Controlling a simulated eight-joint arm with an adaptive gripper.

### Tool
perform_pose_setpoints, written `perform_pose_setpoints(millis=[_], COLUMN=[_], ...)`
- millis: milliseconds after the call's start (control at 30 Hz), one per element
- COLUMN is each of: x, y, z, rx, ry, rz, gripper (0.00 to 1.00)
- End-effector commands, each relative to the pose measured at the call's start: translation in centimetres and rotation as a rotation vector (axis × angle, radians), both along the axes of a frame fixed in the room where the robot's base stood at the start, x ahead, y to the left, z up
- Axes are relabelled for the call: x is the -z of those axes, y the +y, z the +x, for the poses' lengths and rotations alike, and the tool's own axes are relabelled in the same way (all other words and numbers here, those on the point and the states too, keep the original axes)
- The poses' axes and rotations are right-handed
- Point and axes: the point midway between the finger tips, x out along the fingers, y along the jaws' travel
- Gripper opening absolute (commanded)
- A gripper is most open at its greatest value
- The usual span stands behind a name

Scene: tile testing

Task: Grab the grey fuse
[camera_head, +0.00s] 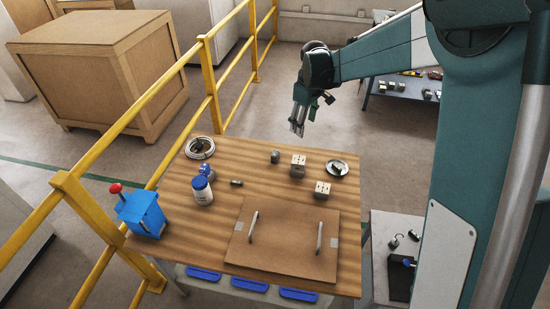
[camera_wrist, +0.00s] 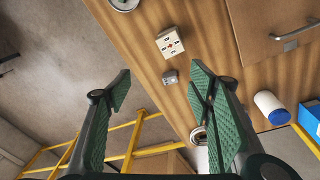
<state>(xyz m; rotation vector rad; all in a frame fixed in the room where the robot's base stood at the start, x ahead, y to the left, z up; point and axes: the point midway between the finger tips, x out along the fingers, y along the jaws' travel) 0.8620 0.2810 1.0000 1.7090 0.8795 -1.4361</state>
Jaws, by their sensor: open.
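A small grey piece (camera_head: 275,156), which looks like the grey fuse, sits on the wooden table (camera_head: 215,222) near its far edge. It also shows in the wrist view (camera_wrist: 170,77), beside a white socket block (camera_wrist: 172,42). A second small dark cylinder (camera_head: 236,183) lies nearer the bottle; I cannot tell for sure which of the two is the fuse. My gripper (camera_head: 298,128) is open and empty, raised above and beyond the far table edge. In the wrist view, the grey piece appears between the spread green fingers (camera_wrist: 157,86), well apart from them.
Two socket blocks (camera_head: 298,166) (camera_head: 322,190) and a round dish (camera_head: 337,168) stand right. A white bottle (camera_head: 202,193), coil dish (camera_head: 200,148) and blue box with red knob (camera_head: 145,215) stand left. A handled board (camera_head: 285,245) covers the front. Yellow railing (camera_head: 211,85) borders the left.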

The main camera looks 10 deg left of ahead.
Motion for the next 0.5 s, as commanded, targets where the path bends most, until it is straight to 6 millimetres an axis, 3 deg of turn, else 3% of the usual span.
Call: perform_pose_setpoints(millis=[500], x=[9.5], y=[7.2], z=[4.2], rx=[-0.183], ry=[0.071], rz=[-0.041], gripper=[0.52])
